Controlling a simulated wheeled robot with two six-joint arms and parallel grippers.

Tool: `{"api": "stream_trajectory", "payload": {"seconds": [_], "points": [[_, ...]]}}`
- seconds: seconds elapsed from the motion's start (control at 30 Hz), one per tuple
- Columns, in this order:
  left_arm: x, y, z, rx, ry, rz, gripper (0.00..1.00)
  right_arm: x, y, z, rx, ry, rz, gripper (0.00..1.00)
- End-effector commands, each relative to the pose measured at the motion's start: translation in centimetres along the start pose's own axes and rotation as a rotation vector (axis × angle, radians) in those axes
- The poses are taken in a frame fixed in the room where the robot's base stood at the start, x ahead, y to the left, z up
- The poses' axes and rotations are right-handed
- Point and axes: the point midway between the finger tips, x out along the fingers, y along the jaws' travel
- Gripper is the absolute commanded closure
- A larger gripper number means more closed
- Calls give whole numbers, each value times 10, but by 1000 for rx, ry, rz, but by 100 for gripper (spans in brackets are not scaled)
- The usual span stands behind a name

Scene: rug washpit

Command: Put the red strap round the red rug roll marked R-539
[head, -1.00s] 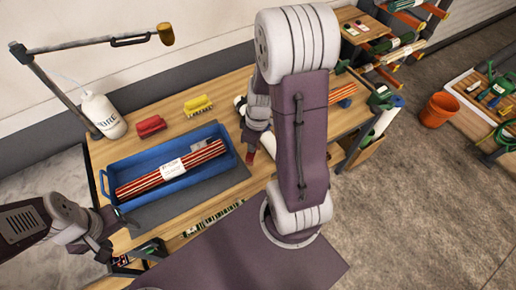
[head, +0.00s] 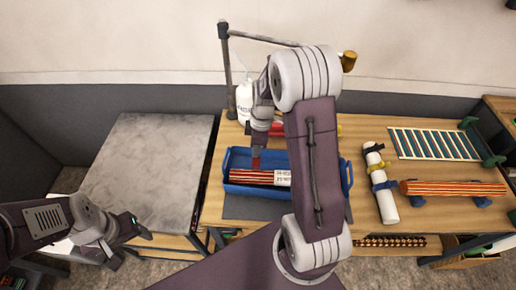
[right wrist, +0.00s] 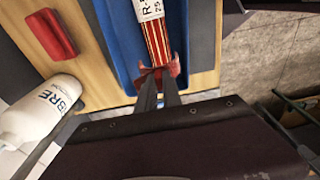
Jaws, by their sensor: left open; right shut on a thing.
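The striped red rug roll (head: 250,176) lies in a blue tray (head: 346,178) and also shows in the right wrist view (right wrist: 158,45). My right gripper (head: 256,161) is shut on the red strap (right wrist: 160,70) at the roll's left end in the head view. The strap spans the roll's end in the wrist view; I cannot tell whether it goes round it. My left gripper (head: 134,228) is open and empty, left of the workbench, away from the roll.
A white bottle (right wrist: 38,112) stands behind the tray, near a red brush (right wrist: 51,34). To the right are a white tube (head: 388,206) with straps, another striped roll (head: 450,188) and a rack (head: 435,144). A grey table (head: 150,165) is clear.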

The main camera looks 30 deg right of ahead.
Motion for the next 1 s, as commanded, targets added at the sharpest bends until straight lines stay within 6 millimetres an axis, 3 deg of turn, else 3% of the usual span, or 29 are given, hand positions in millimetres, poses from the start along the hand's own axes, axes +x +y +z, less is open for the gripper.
{"api": "stream_trajectory", "payload": {"seconds": [0.27,1.0], "points": [[9,0,1,0,0,0,37,10,0,1,1,0,0,100],[68,-1,7,0,0,0,37,82,0,10,1,0,0,100]]}}
